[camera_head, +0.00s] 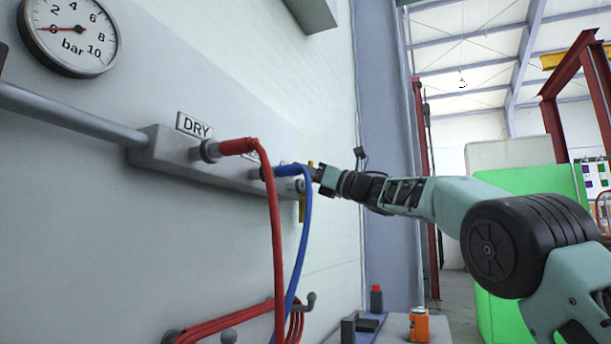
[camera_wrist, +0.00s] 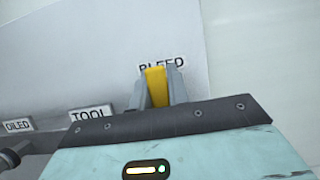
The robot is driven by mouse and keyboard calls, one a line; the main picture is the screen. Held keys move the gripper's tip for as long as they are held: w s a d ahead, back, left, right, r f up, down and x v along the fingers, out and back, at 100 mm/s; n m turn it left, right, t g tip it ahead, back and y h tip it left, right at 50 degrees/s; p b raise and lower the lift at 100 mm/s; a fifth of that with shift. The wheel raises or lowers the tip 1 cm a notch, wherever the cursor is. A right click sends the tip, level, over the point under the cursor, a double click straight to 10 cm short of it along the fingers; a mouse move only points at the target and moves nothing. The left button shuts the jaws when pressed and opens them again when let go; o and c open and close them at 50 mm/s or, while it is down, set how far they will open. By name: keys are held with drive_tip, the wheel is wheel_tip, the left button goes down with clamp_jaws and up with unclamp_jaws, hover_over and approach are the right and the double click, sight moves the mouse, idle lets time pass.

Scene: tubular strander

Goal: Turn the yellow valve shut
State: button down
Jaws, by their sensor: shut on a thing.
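The yellow valve (camera_wrist: 156,87) shows in the wrist view as an upright yellow handle just below the BLEED label (camera_wrist: 161,64). My gripper (camera_wrist: 158,92) is shut on this handle, with one grey finger on each side. In the head view my gripper (camera_head: 314,173) reaches from the right to the end of the grey manifold (camera_head: 175,158). A strip of the yellow valve (camera_head: 302,208) shows there below the gripper. The valve's body is mostly hidden by the gripper and the blue hose.
A red hose (camera_head: 272,215) and a blue hose (camera_head: 304,225) hang from the manifold close to my gripper. A pressure gauge (camera_head: 72,32) on the wall reads about 0 bar. An orange object (camera_head: 419,325) and a red-capped bottle (camera_head: 376,298) stand on a bench below.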

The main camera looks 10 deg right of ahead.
drive_tip(key=shift+f, duration=0.1)
drive_tip(key=c, duration=1.3)
unclamp_jaws()
drive_tip(key=shift+c, duration=0.2)
drive_tip(key=b+v, duration=0.5)
drive_tip(key=v, duration=1.2)
drive_tip(key=shift+s+d, duration=0.1)
drive_tip(key=shift+d, duration=0.05)
drive_tip(key=shift+f, duration=0.1)
